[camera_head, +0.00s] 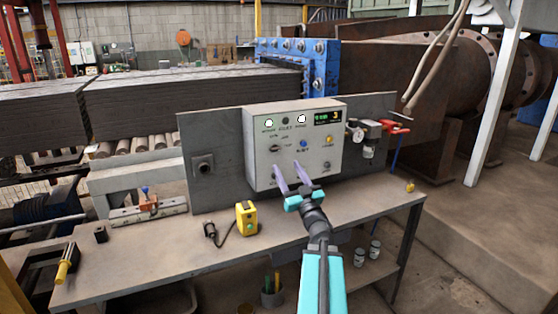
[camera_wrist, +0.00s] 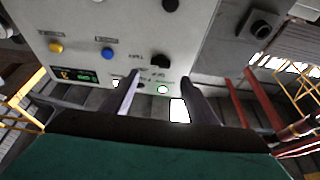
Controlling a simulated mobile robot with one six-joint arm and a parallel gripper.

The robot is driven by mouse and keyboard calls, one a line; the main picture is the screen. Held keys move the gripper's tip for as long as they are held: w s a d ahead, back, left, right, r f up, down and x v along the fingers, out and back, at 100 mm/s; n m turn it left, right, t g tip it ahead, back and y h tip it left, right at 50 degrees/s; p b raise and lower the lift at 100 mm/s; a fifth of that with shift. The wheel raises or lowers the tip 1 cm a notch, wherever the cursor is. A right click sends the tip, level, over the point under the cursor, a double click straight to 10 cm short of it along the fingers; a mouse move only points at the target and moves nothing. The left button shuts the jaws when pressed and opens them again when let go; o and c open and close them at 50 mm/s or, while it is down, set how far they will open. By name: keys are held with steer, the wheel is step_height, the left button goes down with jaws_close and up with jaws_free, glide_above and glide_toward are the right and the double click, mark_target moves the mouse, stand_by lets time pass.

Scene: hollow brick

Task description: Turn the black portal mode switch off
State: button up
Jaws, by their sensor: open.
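A light grey control box (camera_head: 318,155) stands on the bench against a grey back plate. A black rotary switch (camera_head: 275,147) sits on the left of its front face. The same switch (camera_wrist: 160,61) shows upside down in the wrist view, beyond my fingertips. Its label is too small to read. My gripper (camera_head: 287,165) is open and empty, with its two pale purple fingers in front of the lower half of the box. In the wrist view my gripper (camera_wrist: 162,76) has its fingertips on either side of the switch's line, apparently short of it.
A blue button (camera_head: 304,144), a yellow button (camera_head: 328,140) and a display (camera_head: 328,117) share the panel. A second black knob (camera_wrist: 171,5) shows in the wrist view. A yellow box (camera_head: 246,218) stands on the bench (camera_head: 190,245). Red-handled valve parts (camera_head: 395,127) stand right of the box.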

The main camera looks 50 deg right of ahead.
mark_target(277, 150)
steer(key=shift+p+x, duration=0.95)
steer(key=shift+x, duration=3.25)
steer(key=shift+a, duration=0.1)
steer(key=c, duration=1.1)
